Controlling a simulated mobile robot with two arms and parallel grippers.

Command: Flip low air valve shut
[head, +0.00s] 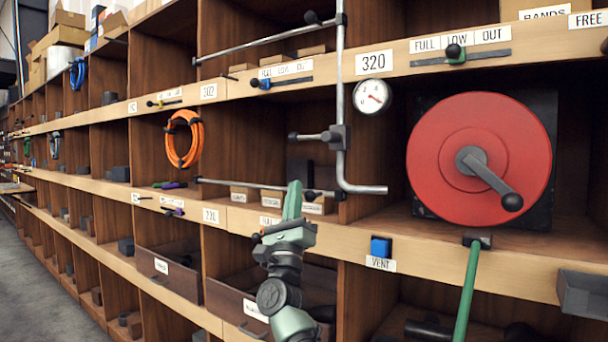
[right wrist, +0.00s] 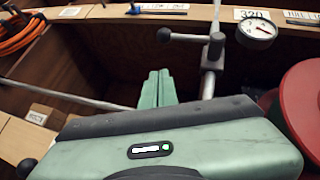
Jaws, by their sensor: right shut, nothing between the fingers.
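A grey vertical pipe (head: 341,85) has branches at several heights. The low branch pipe (head: 245,185) runs left at shelf-edge height, with a dark low valve (head: 340,195) and a black-knobbed lever at its right end. A middle valve (head: 335,137) has a lever pointing left; it also shows in the right wrist view (right wrist: 214,45). My right gripper (head: 293,188) is shut and empty, its green fingers pointing up in front of the low pipe, just left of the low valve. In the right wrist view the fingertips (right wrist: 158,76) hide part of the low pipe; the low valve is hidden. I cannot tell whether they touch. My left gripper is not in view.
A red disc (head: 435,140) with a crank stands to the right. A round gauge (head: 371,96) hangs beside the pipe. A blue block (head: 381,247) sits above the VENT label. An orange hose coil (head: 172,140) hangs at left. Shelf edges and labelled boxes surround the gripper.

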